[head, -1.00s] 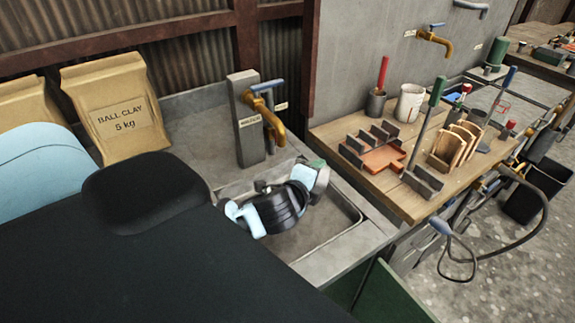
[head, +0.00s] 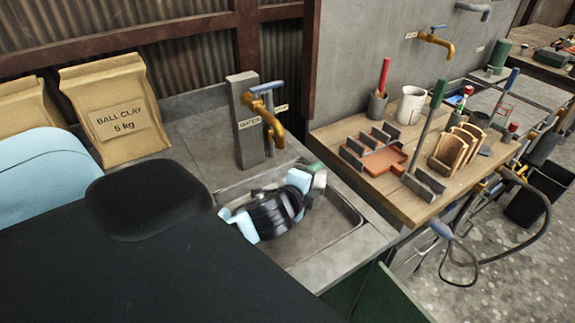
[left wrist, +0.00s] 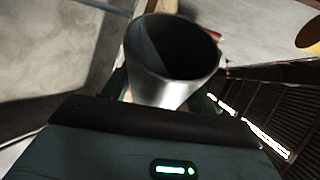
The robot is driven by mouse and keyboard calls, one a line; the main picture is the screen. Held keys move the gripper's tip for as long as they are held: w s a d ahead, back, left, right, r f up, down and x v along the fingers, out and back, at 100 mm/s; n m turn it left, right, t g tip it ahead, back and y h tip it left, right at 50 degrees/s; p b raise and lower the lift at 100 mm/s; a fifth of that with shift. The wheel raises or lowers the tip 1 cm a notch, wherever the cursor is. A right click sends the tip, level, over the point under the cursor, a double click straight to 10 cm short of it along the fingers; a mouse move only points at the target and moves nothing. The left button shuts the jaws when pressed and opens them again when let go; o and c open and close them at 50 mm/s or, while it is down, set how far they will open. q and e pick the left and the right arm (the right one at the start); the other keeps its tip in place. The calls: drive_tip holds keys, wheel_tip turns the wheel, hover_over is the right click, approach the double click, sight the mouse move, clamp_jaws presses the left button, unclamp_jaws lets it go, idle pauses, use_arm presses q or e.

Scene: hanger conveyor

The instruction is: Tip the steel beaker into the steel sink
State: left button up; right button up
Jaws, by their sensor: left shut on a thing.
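The steel beaker (head: 319,182) is held over the steel sink (head: 325,228). In the left wrist view the beaker (left wrist: 160,92) shows its wide round mouth and dark inside; I cannot make out any contents. My left gripper (head: 316,169) is shut on the beaker, with its green fingers on either side of the wall. The wrist view is strongly rolled, and the beaker appears tilted over with the gripper. My dark wrist covers part of the basin in the head view. My right gripper is in neither view.
A brass tap (head: 272,128) on a grey post (head: 245,120) stands just behind the beaker. Clay bags (head: 115,110) stand at the back left. A wooden bench (head: 400,195) with tools and racks adjoins on the right. The front of the basin is open.

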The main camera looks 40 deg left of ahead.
use_arm(q)
drive_tip(key=shift+a+r, duration=0.1)
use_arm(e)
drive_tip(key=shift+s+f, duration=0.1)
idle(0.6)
use_arm(q)
drive_tip(key=shift+w+r+m+y+p, duration=0.15)
drive_tip(key=shift+r+m+y+p, duration=0.15)
drive_tip(key=shift+r+p, duration=0.45)
drive_tip(key=shift+w+d+f+m+g+y, duration=0.1)
drive_tip(key=shift+d+f+m+g+y, duration=0.25)
drive_tip(key=shift+m+g, duration=0.35)
drive_tip(key=shift+m+y, duration=0.25)
drive_tip(key=shift+m, duration=0.15)
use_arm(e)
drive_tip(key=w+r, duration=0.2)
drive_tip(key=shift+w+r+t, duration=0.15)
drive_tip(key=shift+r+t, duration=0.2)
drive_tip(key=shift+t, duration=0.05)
use_arm(q)
drive_tip(key=shift+g, duration=0.3)
drive_tip(key=shift+r+m+g+y, duration=0.1)
drive_tip(key=shift+m+g+y, duration=0.3)
drive_tip(key=shift+m+y, duration=0.3)
drive_tip(key=shift+a+m+g+y, duration=0.1)
drive_tip(key=shift+m+g+y, duration=0.3)
drive_tip(key=shift+m, duration=0.4)
